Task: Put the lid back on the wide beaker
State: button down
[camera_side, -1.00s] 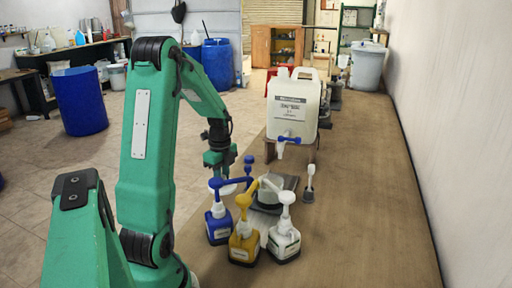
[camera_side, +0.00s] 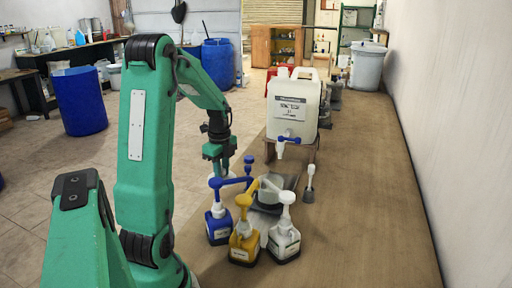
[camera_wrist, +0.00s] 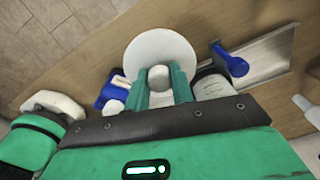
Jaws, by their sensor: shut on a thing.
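My gripper (camera_side: 222,168) is shut on the knob of a round white lid (camera_wrist: 148,46), which fills the upper middle of the wrist view. In the side view the lid is mostly hidden behind the pump bottles. The wide beaker (camera_side: 269,193) is pale and squat and stands on a dark grey plate, to the right of my gripper and partly behind the pumps. In the wrist view a pale rounded vessel that looks like the beaker (camera_wrist: 211,86) is right of my fingers (camera_wrist: 160,88). The lid is held apart from it.
Blue (camera_side: 217,226), yellow (camera_side: 243,245) and white (camera_side: 284,242) pump bottles stand close in front of the beaker. A large white canister with a blue tap (camera_side: 292,105) stands behind. A small brush-like item (camera_side: 310,183) is right of the plate. The bench's right side is clear.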

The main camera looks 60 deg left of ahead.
notch_tip(320, 180, up, 11)
jog(key=w+d+m, duration=0.3)
jog(key=w, duration=0.4)
jog(key=w+d+m, duration=0.3)
jog(key=w, duration=0.5)
jog(key=f, duration=0.5)
jog(key=shift+s, duration=0.25)
jog(key=shift+f, duration=0.1)
notch_tip(320, 180, down, 6)
dwell(0.4)
jog(key=shift+f, duration=0.2)
dwell(2.2)
jog(key=c, duration=0.6)
grip_release()
jog(key=shift+c, duration=0.2)
